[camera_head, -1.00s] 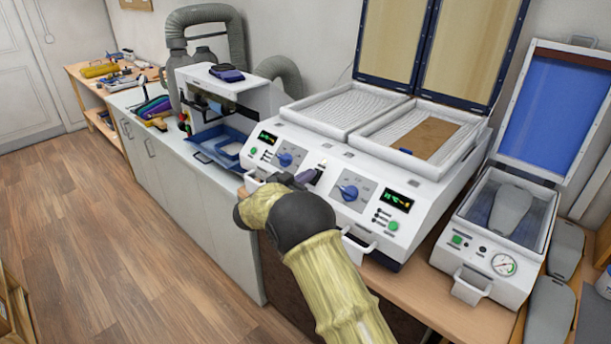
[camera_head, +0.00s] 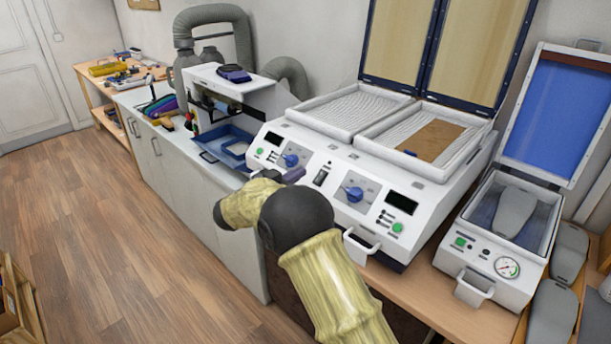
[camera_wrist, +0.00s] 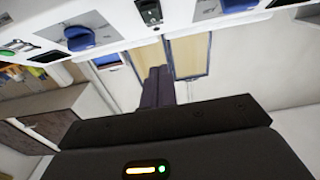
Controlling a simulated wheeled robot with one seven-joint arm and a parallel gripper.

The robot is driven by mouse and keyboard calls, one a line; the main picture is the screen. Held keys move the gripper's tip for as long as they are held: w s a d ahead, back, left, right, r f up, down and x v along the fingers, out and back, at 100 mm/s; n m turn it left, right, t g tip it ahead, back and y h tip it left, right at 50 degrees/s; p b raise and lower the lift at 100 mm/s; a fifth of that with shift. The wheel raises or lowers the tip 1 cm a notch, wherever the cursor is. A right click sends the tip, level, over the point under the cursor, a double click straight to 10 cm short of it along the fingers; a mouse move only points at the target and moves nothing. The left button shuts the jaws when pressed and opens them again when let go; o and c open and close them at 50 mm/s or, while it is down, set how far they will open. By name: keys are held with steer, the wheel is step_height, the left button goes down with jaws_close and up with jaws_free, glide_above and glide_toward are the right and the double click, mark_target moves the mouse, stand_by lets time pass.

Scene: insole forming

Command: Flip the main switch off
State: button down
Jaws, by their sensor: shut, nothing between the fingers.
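The main switch (camera_head: 321,177) is a small black rocker in the middle of the white heating machine's front panel (camera_head: 338,170). It also shows at the top of the wrist view (camera_wrist: 149,12). Both panel displays, left (camera_head: 273,138) and right (camera_head: 401,203), are dark. My gripper (camera_head: 294,174) is in front of the panel, just left of the switch in the head view, with the switch uncovered. In the wrist view its dark fingers (camera_wrist: 158,84) are together and empty, apart from the switch. My arm hides part of the machine's lower front.
Blue knobs (camera_head: 290,159) (camera_head: 355,193) flank the switch. A front handle (camera_head: 361,246) sticks out below the right knob. A vacuum press with a gauge (camera_head: 490,262) stands to the right, and a white unit with a blue tray (camera_head: 226,147) to the left.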

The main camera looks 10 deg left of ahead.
steer(key=v, duration=0.2)
steer(key=r+b+v, duration=0.1)
steer(key=v, duration=0.2)
steer(key=shift+s+a, duration=0.2)
steer(key=shift+a, duration=0.05)
steer(key=shift+w+d+r, duration=0.1)
steer(key=shift+w, duration=0.05)
steer(key=w+d+r+n+t+y, duration=0.25)
steer(key=w+d+n+y, duration=0.2)
steer(key=d+y, duration=0.25)
steer(key=s+d+f+n+g+y, duration=0.3)
steer(key=d+y, duration=0.1)
steer(key=d, duration=0.1)
steer(key=s+d+f+g, duration=0.3)
steer(key=s+d, duration=0.2)
steer(key=s, duration=0.5)
steer(key=s+d+f+g, duration=0.4)
steer(key=s+d, duration=0.2)
steer(key=s, duration=0.3)
steer(key=s+d+f+g, duration=0.4)
steer(key=s+d, duration=0.1)
steer(key=s, duration=0.5)
steer(key=shift+s+d+f, duration=0.25)
steer(key=shift+s, duration=0.1)
